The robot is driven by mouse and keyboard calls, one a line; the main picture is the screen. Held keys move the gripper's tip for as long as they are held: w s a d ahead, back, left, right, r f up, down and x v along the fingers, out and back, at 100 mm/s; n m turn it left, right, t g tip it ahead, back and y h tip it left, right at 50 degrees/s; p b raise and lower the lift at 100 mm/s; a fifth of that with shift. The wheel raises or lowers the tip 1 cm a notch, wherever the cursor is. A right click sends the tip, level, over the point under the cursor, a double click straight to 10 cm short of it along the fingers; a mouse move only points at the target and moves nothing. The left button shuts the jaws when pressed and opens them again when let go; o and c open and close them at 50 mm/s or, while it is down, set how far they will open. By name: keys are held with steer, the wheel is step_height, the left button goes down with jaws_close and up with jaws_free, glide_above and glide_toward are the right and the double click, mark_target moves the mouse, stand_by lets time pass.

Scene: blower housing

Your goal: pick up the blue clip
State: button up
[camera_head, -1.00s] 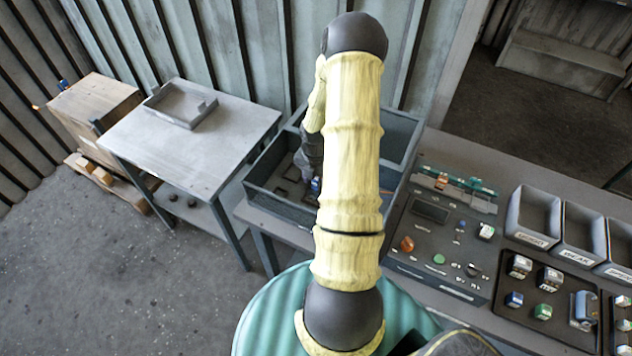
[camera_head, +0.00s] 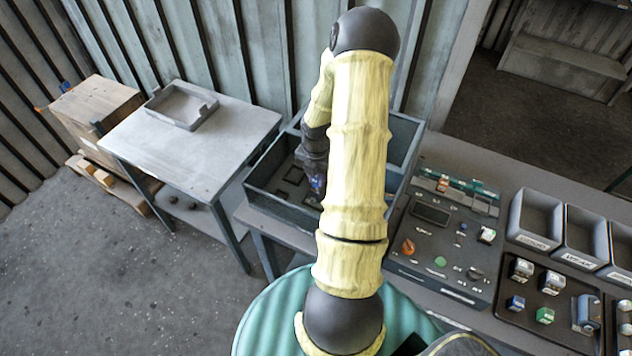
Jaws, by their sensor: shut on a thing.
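My gripper (camera_head: 317,178) hangs down over the dark open bin (camera_head: 270,205) on the workbench, just left of my pale yellow arm sleeve. A small blue piece, seemingly the blue clip (camera_head: 318,186), shows at the fingertips, and the gripper is shut on it. My forearm covers part of the gripper and of the bin, so the clip's full shape and its clearance from the bin floor cannot be told.
Right of the bin is a control panel (camera_head: 430,262) with knobs. Beyond it are grey labelled bins (camera_head: 533,217) and a dark tray (camera_head: 552,333) with several small blocks, one blue. On the left stands a metal table (camera_head: 220,150) with a shallow grey tray (camera_head: 181,122).

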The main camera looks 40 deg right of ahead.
mark_target(317, 175)
step_height(317, 175, up, 6)
steer(key=shift+r+b, duration=0.2)
steer(key=shift+b, duration=0.25)
steer(key=shift+r, duration=0.6)
